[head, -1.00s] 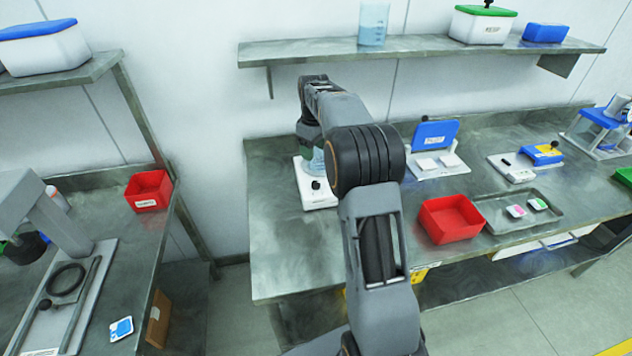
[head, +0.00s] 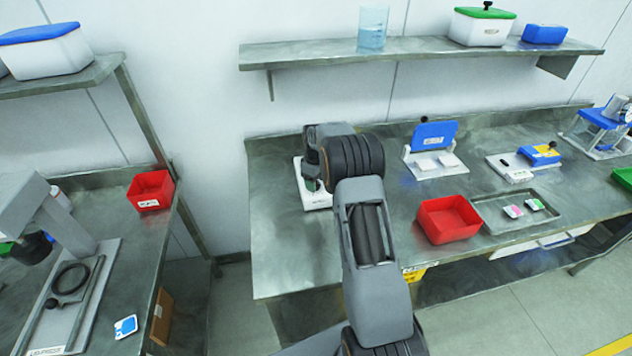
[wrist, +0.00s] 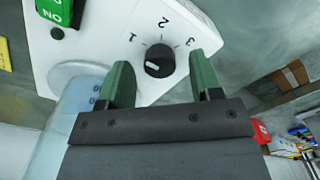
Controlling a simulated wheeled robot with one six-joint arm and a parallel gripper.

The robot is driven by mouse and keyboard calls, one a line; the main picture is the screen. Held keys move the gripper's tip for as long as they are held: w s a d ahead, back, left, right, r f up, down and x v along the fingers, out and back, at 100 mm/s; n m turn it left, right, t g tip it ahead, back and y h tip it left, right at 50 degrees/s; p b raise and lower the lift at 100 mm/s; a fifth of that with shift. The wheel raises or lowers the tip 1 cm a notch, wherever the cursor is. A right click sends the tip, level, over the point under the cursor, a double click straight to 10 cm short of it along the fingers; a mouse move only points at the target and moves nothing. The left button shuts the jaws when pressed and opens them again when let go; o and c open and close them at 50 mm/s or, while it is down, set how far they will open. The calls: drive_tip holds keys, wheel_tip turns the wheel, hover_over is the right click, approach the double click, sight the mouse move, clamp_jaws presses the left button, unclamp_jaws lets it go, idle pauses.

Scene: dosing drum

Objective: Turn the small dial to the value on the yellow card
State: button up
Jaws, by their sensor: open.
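The small black dial (wrist: 159,61) with a white mark sits on a white device face in the wrist view, with numbers 1, 2 and 3 around it. The mark points roughly left and slightly down, not clearly at a number. My gripper (wrist: 160,70) is open, its green fingers on either side of the dial; whether they touch it I cannot tell. In the head view the white device (head: 316,199) stands at the bench's left end, mostly hidden by my arm. A yellow card (wrist: 4,56) is cut off at the wrist view's left edge; its value is unreadable.
A clear vessel (wrist: 75,110) is close to the left finger. On the bench, a red bin (head: 449,218) and a grey tray (head: 493,223) stand to the right. The bench front left is clear.

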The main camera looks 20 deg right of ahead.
drive_tip(key=shift+f, duration=0.55)
drive_tip(key=c, duration=0.9)
